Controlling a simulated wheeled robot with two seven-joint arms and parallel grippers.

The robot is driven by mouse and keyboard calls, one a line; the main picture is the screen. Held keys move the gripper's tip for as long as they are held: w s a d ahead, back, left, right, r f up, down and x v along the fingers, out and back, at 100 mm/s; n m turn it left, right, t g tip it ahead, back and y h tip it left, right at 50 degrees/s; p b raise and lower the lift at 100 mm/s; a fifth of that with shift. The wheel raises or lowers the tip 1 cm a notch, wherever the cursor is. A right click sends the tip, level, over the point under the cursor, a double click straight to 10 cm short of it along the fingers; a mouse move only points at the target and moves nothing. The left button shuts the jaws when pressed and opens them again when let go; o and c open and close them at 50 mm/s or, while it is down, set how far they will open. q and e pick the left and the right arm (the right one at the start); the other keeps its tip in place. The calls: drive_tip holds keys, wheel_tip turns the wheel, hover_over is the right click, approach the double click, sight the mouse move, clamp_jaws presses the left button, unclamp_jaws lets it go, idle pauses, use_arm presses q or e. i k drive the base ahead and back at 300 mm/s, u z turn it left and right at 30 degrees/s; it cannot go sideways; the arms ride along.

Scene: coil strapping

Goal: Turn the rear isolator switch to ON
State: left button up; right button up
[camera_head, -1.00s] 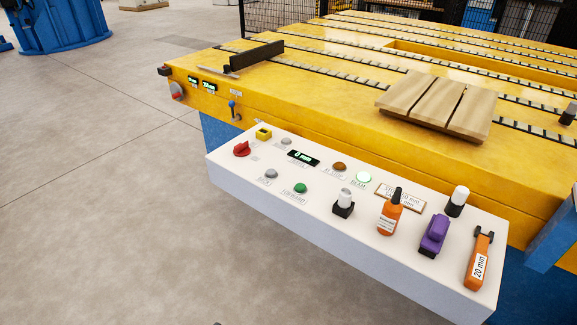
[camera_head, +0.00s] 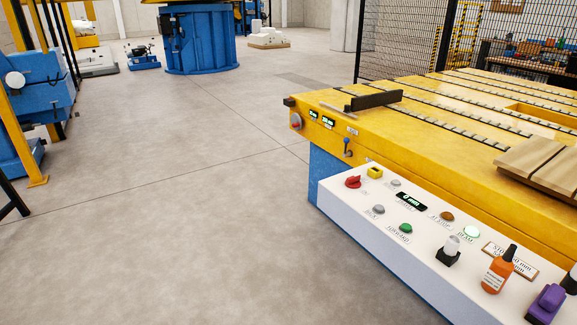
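A red rotary switch on a grey plate (camera_head: 296,121) is on the near left end of the yellow machine bed (camera_head: 395,140). Neither of my grippers is in view.
The panel also holds a green button (camera_head: 405,229), an orange bottle (camera_head: 498,272) and a purple tool (camera_head: 545,303). Wooden boards (camera_head: 545,165) lie on the bed. Open concrete floor (camera_head: 180,210) is to the left. A blue machine base (camera_head: 198,40) stands behind.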

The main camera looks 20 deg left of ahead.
sight(353, 182)
drive_tip(key=u, duration=0.55)
drive_tip(key=i, duration=1.6)
drive_tip(key=z, duration=0.1)
